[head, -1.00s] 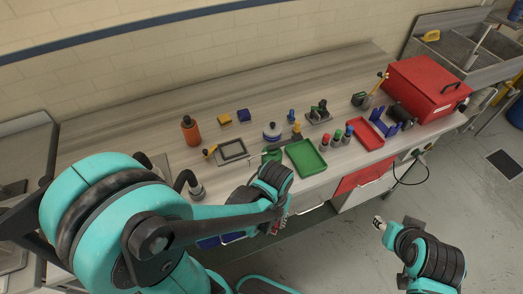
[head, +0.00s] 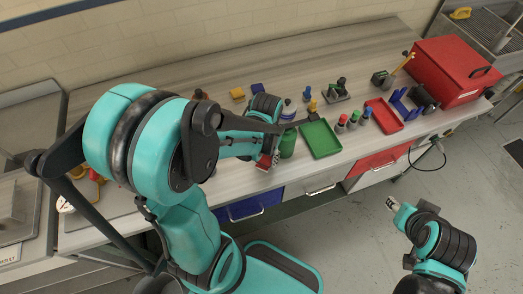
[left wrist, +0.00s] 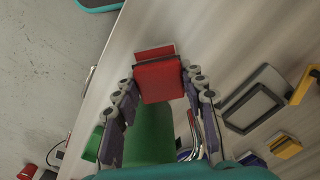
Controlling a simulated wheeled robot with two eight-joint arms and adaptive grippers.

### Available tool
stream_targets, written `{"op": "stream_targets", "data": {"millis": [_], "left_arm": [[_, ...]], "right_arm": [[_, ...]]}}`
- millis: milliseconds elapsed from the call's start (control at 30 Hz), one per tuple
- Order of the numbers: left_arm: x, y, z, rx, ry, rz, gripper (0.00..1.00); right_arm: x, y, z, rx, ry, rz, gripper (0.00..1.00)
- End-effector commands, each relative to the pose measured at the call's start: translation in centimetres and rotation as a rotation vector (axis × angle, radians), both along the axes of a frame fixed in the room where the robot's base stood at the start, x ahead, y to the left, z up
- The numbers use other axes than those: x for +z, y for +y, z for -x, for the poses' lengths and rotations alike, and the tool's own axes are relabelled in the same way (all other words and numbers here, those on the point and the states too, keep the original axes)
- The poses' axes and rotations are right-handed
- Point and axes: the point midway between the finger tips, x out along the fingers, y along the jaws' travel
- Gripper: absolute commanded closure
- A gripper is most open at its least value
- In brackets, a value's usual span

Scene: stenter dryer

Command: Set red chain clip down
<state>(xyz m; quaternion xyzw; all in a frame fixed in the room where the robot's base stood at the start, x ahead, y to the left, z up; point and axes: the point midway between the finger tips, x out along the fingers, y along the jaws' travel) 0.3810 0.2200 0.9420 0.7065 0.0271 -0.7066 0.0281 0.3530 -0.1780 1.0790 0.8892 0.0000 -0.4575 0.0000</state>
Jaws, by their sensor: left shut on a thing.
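The red chain clip (left wrist: 158,80) is between the fingertips of my left gripper (left wrist: 156,84) in the left wrist view, and the gripper is shut on it. In the head view the red clip shows small at my left gripper (head: 267,161), near the front edge of the worktop. I cannot tell whether the clip touches the surface.
A red tray (head: 384,115), a blue holder (head: 405,104) and a red toolbox (head: 455,72) stand to the right. Several small bottles stand between the trays. A grey frame (left wrist: 256,99) and yellow block (left wrist: 285,147) lie beside the gripper.

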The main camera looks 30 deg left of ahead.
Motion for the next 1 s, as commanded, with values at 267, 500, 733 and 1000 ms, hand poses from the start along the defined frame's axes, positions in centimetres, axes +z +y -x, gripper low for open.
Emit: {"op": "stream_targets", "data": {"millis": [267,500,733,1000], "left_arm": [[-0.1,3.2,-2.6,0.004,0.0,0.0,0.97],[-1.5,2.9,-2.4,0.001,0.0,0.0,0.97],[-1.9,2.8,-2.4,0.001,0.0,0.0,0.97],[-2.8,2.8,-2.4,0.001,0.0,0.0,0.97]], "right_arm": [[-0.7,0.0,0.0,0.0,0.0,0.0,0.6],[-1.2,0.0,0.0,0.0,0.0,0.0,0.6],[-1.7,0.0,0.0,0.0,0.0,0.0,0.6],[-2.5,0.0,0.0,0.0,0.0,0.0,0.6]]}}
